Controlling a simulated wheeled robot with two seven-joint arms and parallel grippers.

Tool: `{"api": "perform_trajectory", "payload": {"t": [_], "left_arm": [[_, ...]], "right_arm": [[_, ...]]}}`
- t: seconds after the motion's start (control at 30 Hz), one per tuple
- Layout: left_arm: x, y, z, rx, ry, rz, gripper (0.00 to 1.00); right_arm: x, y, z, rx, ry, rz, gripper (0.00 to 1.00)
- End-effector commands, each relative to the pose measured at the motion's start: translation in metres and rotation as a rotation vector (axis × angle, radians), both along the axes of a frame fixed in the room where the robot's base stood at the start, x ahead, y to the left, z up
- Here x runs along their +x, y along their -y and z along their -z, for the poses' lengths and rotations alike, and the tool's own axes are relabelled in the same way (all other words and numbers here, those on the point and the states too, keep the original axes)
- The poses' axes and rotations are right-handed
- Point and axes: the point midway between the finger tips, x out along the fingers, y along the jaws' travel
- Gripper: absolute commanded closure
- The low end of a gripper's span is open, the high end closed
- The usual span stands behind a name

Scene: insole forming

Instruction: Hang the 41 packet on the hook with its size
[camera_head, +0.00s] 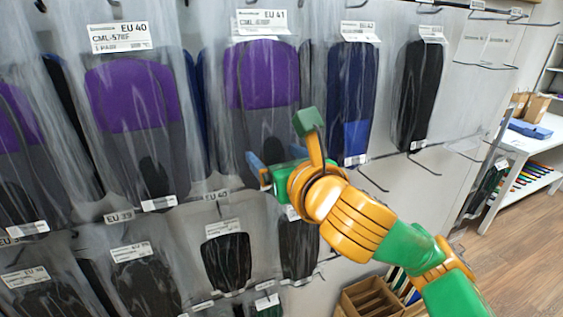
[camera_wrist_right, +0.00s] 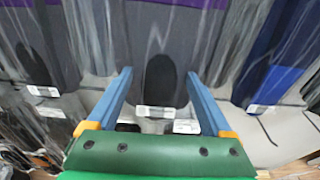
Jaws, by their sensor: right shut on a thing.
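The EU 41 packet (camera_head: 262,85) is a clear bag with a purple and dark grey insole and a white EU 41 label at its top. It hangs upright against the rack, between the EU 40 packet (camera_head: 135,95) and the blue EU 42 packet (camera_head: 353,85). My right gripper (camera_head: 275,158) is shut on its lower part. In the right wrist view the blue fingers stand on both sides of the packet (camera_wrist_right: 160,35). The top of the packet is at the upper picture edge, so I cannot tell whether a hook passes through it. My left gripper is not in view.
A black packet (camera_head: 418,90) hangs further right. Lower rows hold more packets, such as one with a dark insole (camera_head: 228,262). Empty hooks (camera_head: 375,182) stick out at right. A white table (camera_head: 520,140) stands at far right, and a wooden box (camera_head: 372,298) is below.

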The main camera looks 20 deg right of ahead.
Motion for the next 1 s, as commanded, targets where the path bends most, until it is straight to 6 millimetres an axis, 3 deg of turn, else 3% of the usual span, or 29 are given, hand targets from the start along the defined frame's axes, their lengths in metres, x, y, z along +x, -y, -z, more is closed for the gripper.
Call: {"api": "perform_trajectory", "payload": {"t": [0.4, 1.0], "left_arm": [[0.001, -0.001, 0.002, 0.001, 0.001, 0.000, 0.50], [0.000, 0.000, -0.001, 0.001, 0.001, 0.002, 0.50]], "right_arm": [[0.023, 0.000, 0.007, -0.002, 0.000, 0.002, 0.75], [0.026, -0.001, 0.010, -0.001, 0.000, 0.000, 0.75]]}}
